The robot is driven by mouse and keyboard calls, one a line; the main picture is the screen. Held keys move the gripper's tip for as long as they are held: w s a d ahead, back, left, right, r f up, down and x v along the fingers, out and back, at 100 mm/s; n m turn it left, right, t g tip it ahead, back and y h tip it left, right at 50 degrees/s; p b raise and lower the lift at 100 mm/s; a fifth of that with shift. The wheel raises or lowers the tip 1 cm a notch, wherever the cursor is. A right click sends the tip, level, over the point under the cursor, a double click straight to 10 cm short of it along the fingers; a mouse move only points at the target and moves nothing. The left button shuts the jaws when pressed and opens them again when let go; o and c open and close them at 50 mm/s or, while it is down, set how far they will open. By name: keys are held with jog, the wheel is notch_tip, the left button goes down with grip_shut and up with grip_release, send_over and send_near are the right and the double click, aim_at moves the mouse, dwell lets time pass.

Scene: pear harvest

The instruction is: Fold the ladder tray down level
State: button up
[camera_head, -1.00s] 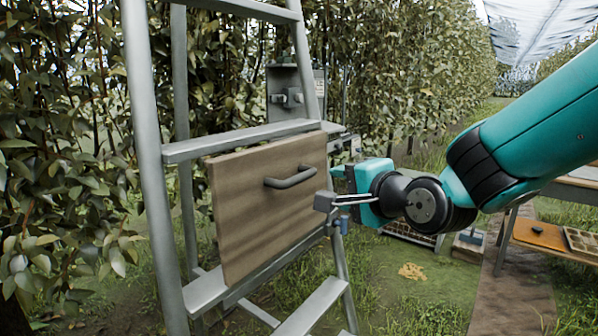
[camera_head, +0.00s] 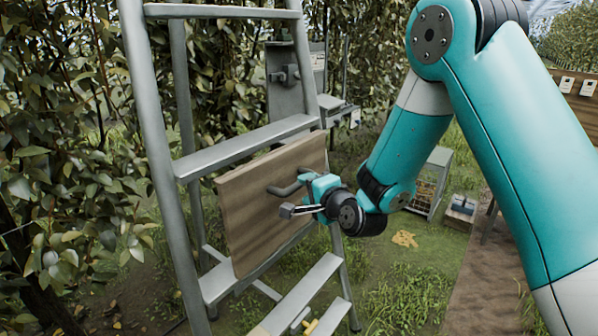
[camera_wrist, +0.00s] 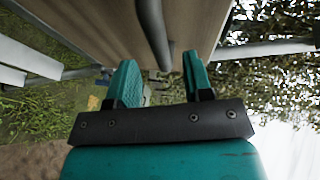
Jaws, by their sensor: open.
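The ladder tray is a brown wooden board (camera_head: 255,215) standing nearly upright on the grey metal ladder (camera_head: 160,130). Its dark bar handle (camera_head: 284,190) is on the face towards me. My gripper (camera_head: 306,180) is open at the right end of the handle. In the wrist view, the board (camera_wrist: 105,25) fills the upper middle and the handle (camera_wrist: 152,30) runs down between the lines of the two spread teal fingers (camera_wrist: 160,80). The fingers are not closed on it. Whether either finger touches the handle I cannot tell.
Ladder steps (camera_head: 300,295) lie below the board and another step (camera_head: 245,145) crosses above it. Leafy trees (camera_head: 60,110) stand close behind and left. A grey bracketed panel (camera_head: 285,80) is behind the ladder. Open grass (camera_head: 400,285) lies to the right.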

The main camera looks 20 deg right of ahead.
aim_at(301, 186)
jog(key=p+x, duration=0.1)
jog(key=x, duration=0.4)
jog(key=shift+s, duration=0.1)
grip_shut()
